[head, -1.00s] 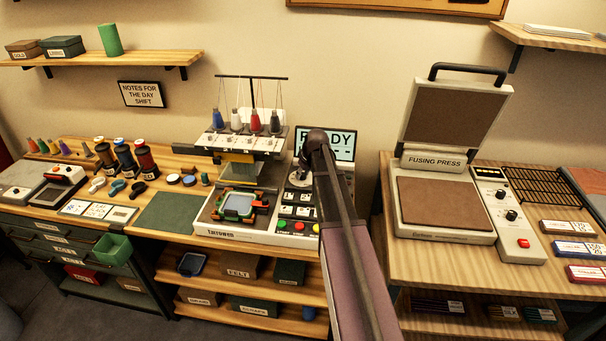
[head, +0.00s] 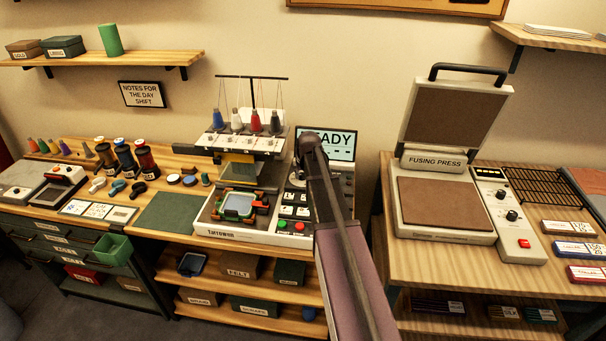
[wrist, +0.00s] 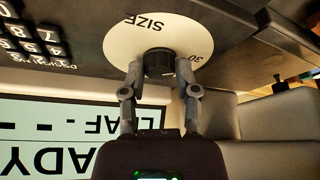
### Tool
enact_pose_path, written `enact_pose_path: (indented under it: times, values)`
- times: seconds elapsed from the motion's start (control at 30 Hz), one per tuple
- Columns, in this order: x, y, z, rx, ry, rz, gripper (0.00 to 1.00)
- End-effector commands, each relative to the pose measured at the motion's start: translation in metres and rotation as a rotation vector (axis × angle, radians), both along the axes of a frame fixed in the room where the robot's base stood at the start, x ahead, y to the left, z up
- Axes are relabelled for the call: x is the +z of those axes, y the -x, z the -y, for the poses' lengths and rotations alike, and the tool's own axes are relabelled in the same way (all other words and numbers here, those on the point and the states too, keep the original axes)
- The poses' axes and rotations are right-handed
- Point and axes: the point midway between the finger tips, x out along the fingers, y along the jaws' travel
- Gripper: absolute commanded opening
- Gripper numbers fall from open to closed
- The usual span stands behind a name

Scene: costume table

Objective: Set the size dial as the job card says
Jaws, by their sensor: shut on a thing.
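The size dial's white plate (wrist: 130,38), marked SIZE and 30, is at the top of the wrist view, upside down. Its dark round knob (wrist: 159,62) sits between the fingertips. My gripper (wrist: 163,72) is shut on the knob and hides part of the plate. The knob's pointer setting cannot be read. The dial belongs to the embroidery machine (head: 245,236); in the head view my arm hides it. The machine's screen (head: 342,144) reads READY, partly covered by my arm; the wrist view screen (wrist: 60,120) also shows LEAF. I cannot identify the job card.
A dark keypad (wrist: 28,40) lies beside the dial plate. A green hoop frame (head: 238,207) is on the machine. Small cards (head: 97,210) lie on the bench at left. The fusing press (head: 447,205) stands open on the right table.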

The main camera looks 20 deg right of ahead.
Motion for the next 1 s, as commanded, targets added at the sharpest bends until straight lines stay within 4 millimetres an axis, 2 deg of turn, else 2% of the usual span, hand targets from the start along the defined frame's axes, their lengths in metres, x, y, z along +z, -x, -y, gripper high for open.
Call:
enact_pose_path:
  times: [0.4,1.0]
  values:
    - [-0.0004,-0.0005,-0.0017,-0.273,-0.001,-0.001,0.00]
    - [-0.0004,-0.0002,-0.0016,-0.338,-0.002,-0.002,0.00]
